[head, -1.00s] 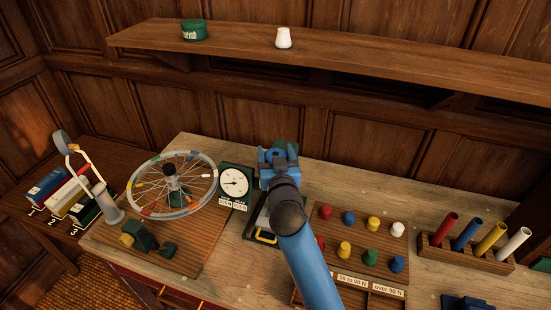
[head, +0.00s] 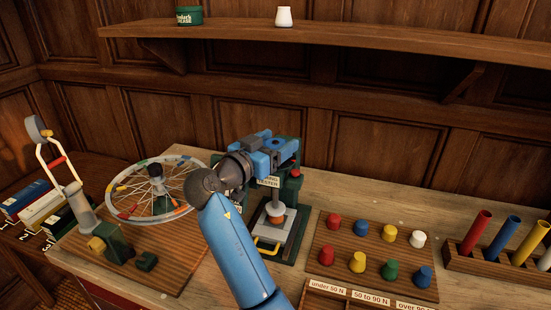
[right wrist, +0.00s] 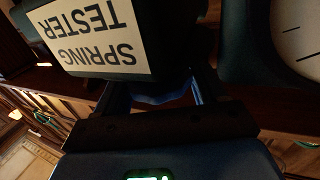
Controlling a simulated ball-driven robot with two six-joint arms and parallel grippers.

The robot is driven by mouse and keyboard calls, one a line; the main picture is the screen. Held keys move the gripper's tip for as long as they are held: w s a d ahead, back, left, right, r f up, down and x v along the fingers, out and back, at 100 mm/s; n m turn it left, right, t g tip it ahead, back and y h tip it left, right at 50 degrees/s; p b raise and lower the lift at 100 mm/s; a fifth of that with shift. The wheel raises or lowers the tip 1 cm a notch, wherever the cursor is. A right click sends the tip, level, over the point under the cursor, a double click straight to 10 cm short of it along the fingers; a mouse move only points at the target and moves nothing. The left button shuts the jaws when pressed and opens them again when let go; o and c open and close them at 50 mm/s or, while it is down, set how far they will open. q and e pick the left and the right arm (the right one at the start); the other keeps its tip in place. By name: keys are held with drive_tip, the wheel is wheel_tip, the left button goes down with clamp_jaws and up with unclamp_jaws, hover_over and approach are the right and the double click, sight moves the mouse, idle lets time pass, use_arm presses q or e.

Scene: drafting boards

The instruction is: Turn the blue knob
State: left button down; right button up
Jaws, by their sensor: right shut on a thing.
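The spring tester (head: 293,188) is a dark green stand at the middle of the bench, with a cream label. My right gripper (head: 274,148) is at its upper part and hides much of it. In the right wrist view the tester's label (right wrist: 88,32) is close, and a blue piece, the blue knob (right wrist: 160,98), shows between the fingers just under the tester body. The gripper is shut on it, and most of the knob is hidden. An orange-brown piece (head: 276,209) sits on the tester's plate below. My left gripper is not in view.
A board with coloured pegs (head: 340,240) lies right of the tester, beside a rack of coloured tubes (head: 487,262). A spoked wheel (head: 120,187) stands at the left. A shelf (head: 350,40) runs above. A white dial (right wrist: 298,35) is close to my right gripper.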

drive_tip(key=shift+f+m+g+h+b, duration=0.15)
drive_tip(key=shift+m+g+h+b, duration=0.7)
drive_tip(key=shift+m+g+h, duration=0.35)
drive_tip(key=o, duration=1)
drive_tip(key=shift+c, duration=0.2)
drive_tip(key=shift+a, duration=0.1)
drive_tip(key=b+v, duration=0.1)
drive_tip(key=v, duration=0.9)
drive_tip(key=shift+s+a, duration=0.2)
drive_tip(key=shift+a, duration=0.1)
